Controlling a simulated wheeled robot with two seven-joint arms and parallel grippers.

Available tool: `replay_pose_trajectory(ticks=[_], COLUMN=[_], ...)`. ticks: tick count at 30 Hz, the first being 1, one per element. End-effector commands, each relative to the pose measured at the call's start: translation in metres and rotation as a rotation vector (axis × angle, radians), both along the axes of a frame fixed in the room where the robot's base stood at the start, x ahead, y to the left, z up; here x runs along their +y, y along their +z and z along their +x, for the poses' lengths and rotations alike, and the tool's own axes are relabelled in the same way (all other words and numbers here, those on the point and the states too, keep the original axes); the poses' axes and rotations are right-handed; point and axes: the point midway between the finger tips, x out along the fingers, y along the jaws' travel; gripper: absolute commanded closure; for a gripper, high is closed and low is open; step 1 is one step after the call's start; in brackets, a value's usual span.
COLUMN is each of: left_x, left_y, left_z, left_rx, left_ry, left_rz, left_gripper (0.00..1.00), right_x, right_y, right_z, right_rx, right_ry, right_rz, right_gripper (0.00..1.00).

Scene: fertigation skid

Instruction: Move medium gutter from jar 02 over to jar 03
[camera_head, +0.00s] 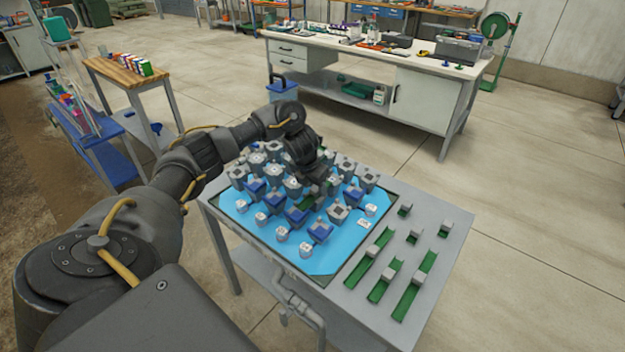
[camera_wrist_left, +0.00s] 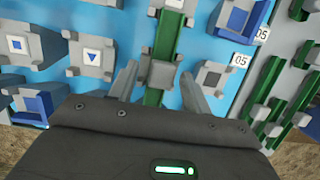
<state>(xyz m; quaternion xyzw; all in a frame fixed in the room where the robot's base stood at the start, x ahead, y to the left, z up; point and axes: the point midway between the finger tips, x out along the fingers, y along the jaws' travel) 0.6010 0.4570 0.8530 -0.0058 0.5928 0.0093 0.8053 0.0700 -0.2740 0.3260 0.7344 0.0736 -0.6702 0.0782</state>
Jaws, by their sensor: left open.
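My left gripper (camera_head: 325,187) is low over the blue board (camera_head: 243,217) of grey and blue holders in the head view. In the left wrist view, the open left gripper (camera_wrist_left: 158,73) has its fingers on either side of a grey block on a green gutter (camera_wrist_left: 168,42). The fingers appear apart from the block, and contact cannot be told. My right gripper is out of view.
Green gutters with grey blocks, long and short, lie on the grey table (camera_head: 440,247) right of the board; one is a long gutter (camera_head: 415,290). Holders stand closely around the gripper. A white workbench (camera_head: 420,75) stands behind.

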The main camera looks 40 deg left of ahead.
Motion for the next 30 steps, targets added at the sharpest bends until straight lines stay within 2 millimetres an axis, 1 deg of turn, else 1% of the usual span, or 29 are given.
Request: replay_pose_trajectory(ticks=[5,9,15,18,21,30], left_x=[0.000,0.001,0.000,-0.001,-0.001,-0.001], left_y=[0.028,0.060,0.096,0.107,0.114,0.117], left_z=[-0.005,-0.015,-0.027,-0.031,-0.034,-0.036], left_rx=[-0.006,-0.006,-0.005,-0.004,-0.002,0.000], left_ry=[-0.003,-0.002,-0.001,-0.002,-0.002,0.001], left_rz=[0.002,0.003,0.003,0.002,0.001,0.000], left_gripper=[0.51,0.51,0.51,0.51,0.51,0.51], right_x=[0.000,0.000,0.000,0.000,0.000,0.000], right_y=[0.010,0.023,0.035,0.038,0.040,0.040], right_z=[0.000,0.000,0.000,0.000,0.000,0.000], right_rx=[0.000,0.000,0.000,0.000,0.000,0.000], right_ry=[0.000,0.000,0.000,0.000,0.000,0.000], right_rz=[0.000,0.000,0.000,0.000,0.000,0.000], right_gripper=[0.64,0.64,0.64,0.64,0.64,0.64])
